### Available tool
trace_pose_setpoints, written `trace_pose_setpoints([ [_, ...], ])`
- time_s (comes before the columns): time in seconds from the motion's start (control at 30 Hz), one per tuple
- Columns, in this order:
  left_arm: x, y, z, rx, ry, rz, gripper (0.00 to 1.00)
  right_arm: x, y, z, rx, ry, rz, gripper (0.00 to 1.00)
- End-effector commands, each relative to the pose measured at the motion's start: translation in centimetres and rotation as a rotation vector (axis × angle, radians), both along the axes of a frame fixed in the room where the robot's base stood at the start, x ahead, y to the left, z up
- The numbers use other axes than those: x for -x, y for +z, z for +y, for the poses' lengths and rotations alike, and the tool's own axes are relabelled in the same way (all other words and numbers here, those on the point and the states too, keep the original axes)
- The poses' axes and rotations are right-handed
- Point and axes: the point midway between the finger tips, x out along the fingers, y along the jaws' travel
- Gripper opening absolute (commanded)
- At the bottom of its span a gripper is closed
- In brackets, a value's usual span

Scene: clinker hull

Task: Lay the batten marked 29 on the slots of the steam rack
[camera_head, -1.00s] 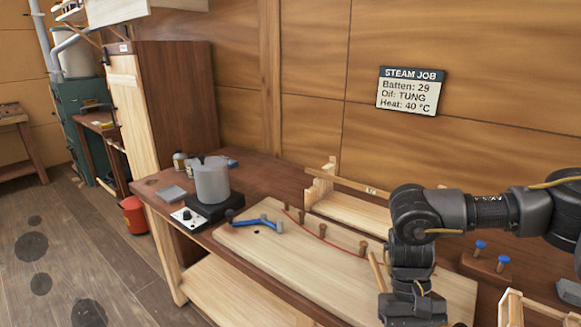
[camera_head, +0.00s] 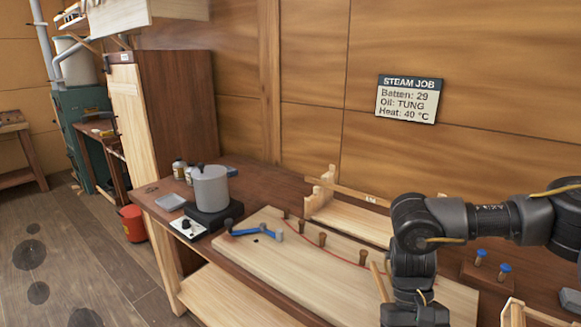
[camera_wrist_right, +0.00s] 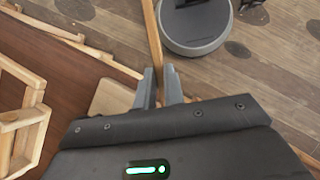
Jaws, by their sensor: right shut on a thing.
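My right gripper (camera_wrist_right: 161,84) is shut on a thin wooden batten (camera_wrist_right: 153,35), which extends away between its fingers in the right wrist view. In the head view a short piece of this batten (camera_head: 379,279) shows beside my right arm, tilted; the fingers are hidden there. I cannot read a number on it. A light wooden stand with a stepped end (camera_head: 325,190) is on the bench by the wall, with a labelled strip (camera_head: 345,190) along it; the label is too small to read. I cannot tell for sure which stand is the steam rack. My left gripper is out of view.
A pale board (camera_head: 265,258) with several pegs and a blue-handled tool (camera_head: 252,230) covers the bench front. A grey pot (camera_head: 210,187) stands on a hotplate (camera_head: 203,219) to the left. Another light wooden frame (camera_head: 515,314) is at lower right. The wall sign (camera_head: 408,99) names batten 29.

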Motion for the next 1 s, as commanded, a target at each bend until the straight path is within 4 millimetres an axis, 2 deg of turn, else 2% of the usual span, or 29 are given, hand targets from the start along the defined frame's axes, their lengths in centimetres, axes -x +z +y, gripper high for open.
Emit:
trace_pose_setpoints([
  [0.23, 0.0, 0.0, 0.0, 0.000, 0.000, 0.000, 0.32, 0.0, 0.0, 0.1, 0.000, 0.000, 0.000, 0.00],
  [0.3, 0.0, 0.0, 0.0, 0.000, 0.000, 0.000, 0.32, -0.3, 0.3, 0.6, 0.000, 0.001, -0.002, 0.00],
  [0.37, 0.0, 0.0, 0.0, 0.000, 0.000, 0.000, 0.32, -1.0, 0.7, 1.8, 0.002, 0.002, -0.004, 0.00],
  [0.5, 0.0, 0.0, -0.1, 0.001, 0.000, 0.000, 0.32, -2.8, 2.4, 6.6, 0.005, 0.005, -0.006, 0.00],
  [0.7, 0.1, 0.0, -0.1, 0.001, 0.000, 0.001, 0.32, -4.1, 4.6, 12.9, 0.003, 0.002, -0.004, 0.00],
  [0.83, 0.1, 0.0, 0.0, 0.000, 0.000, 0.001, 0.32, -4.3, 5.3, 14.8, 0.001, 0.001, -0.001, 0.00],
  [1.0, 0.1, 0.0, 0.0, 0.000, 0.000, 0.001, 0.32, -4.3, 5.4, 15.2, 0.000, -0.001, 0.000, 0.00],
])
